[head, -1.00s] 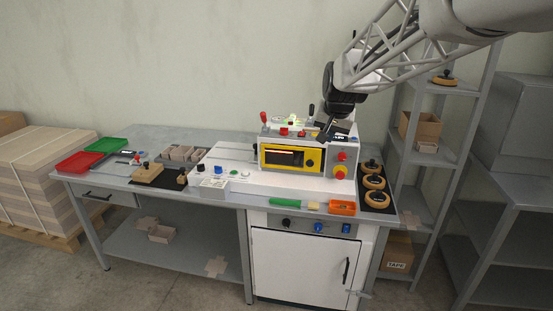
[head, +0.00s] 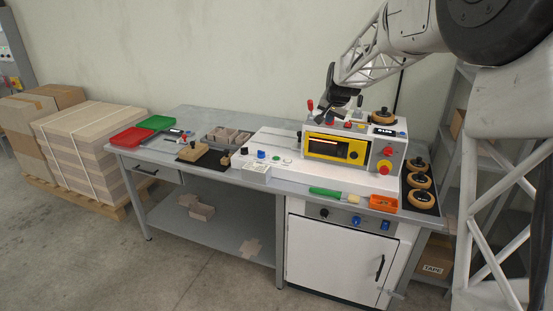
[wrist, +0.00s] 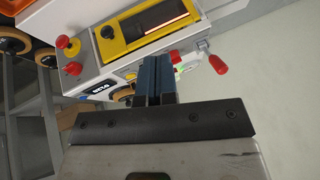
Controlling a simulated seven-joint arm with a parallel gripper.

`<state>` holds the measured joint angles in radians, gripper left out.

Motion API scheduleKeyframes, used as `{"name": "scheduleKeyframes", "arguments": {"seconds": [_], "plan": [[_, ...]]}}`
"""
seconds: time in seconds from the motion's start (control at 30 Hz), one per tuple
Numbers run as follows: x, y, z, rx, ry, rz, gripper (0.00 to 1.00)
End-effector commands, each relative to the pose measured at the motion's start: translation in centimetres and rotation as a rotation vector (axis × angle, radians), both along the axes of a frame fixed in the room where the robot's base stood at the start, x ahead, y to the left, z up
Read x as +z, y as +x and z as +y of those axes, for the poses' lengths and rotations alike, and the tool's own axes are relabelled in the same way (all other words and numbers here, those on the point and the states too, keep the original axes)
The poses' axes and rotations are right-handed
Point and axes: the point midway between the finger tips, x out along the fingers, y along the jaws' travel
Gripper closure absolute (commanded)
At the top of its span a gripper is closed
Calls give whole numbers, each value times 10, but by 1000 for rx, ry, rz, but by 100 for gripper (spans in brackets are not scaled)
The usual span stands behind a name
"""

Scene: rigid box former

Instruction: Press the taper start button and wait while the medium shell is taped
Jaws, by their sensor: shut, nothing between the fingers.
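The taper (head: 397,148) is a white machine with a yellow-framed window (head: 335,148) on the right of the workbench. A glowing strip shows inside the window, also in the wrist view (wrist: 160,19). My gripper (head: 331,115) is above the left part of the taper's top. In the wrist view its dark blue fingers (wrist: 154,62) are shut together with nothing between them. I cannot make out the medium shell in the taper.
A red-knobbed lever (wrist: 217,64) stands close to the fingers. A tape roll (head: 382,117) sits on the taper's top, and several more (head: 420,181) lie at the right. Red (head: 131,138) and green (head: 158,122) trays and a divided grey tray (head: 228,137) are on the left.

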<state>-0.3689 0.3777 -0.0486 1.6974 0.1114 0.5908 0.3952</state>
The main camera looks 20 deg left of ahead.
Motion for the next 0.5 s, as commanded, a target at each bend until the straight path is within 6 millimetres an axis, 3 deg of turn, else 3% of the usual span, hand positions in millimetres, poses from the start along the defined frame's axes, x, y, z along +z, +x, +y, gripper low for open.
{"name": "scheduleKeyframes", "arguments": {"seconds": [0.5], "plan": [[-53,64,95,-5,57,-18,100]]}}
